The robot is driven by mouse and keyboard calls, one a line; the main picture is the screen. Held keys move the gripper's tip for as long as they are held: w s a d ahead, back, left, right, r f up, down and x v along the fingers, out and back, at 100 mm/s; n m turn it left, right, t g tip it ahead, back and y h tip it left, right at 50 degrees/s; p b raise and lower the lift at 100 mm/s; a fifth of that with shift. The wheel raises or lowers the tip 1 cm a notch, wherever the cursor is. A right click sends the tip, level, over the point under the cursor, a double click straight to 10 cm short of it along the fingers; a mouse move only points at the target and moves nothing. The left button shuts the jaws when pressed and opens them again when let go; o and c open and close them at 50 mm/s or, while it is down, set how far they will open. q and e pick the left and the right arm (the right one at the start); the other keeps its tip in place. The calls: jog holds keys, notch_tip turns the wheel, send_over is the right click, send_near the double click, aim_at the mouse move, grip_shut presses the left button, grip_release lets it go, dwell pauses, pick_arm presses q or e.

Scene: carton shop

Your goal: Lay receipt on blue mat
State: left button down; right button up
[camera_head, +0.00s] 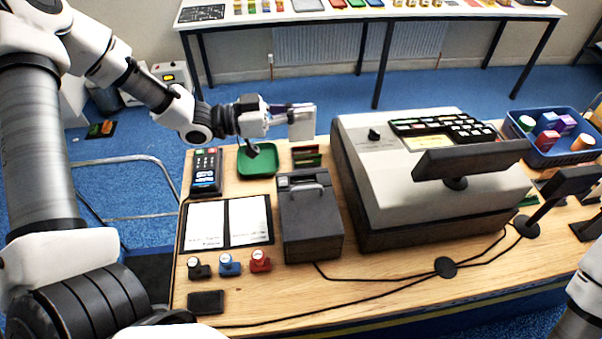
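My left gripper (287,108) reaches over the far left part of the counter, above the green tray. A pale, flat, upright rectangular piece (302,124) is at its fingertips and appears gripped; it looks like the receipt, but no print on it can be read. It is held above the counter, near the small card rack (307,156). I cannot make out a separate blue mat in this view. Only a piece of my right arm shows at the lower right edge; its gripper is out of view.
The counter (375,290) holds a card terminal (206,172), green tray (258,162), open folder (228,222), dark printer box (309,218), several stamps (229,265) and a large cash register (430,190). A blue basket (548,158) stands at right. Cables cross the bare front.

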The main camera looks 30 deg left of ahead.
pick_arm(q)
notch_tip(320, 180, down, 12)
jog(key=b, duration=1)
jog(key=shift+a, duration=0.15)
jog(key=f+b, duration=0.2)
jog(key=f, duration=0.1)
jog(key=f+b, duration=0.2)
jog(key=shift+w, duration=0.3)
jog(key=c, duration=1.8)
grip_release()
jog(key=shift+f, duration=0.2)
jog(key=shift+c, duration=0.2)
jog(key=o, duration=0.5)
pick_arm(e)
notch_tip(320, 180, down, 15)
jog(key=shift+w, duration=0.25)
jog(key=shift+a+r, duration=0.1)
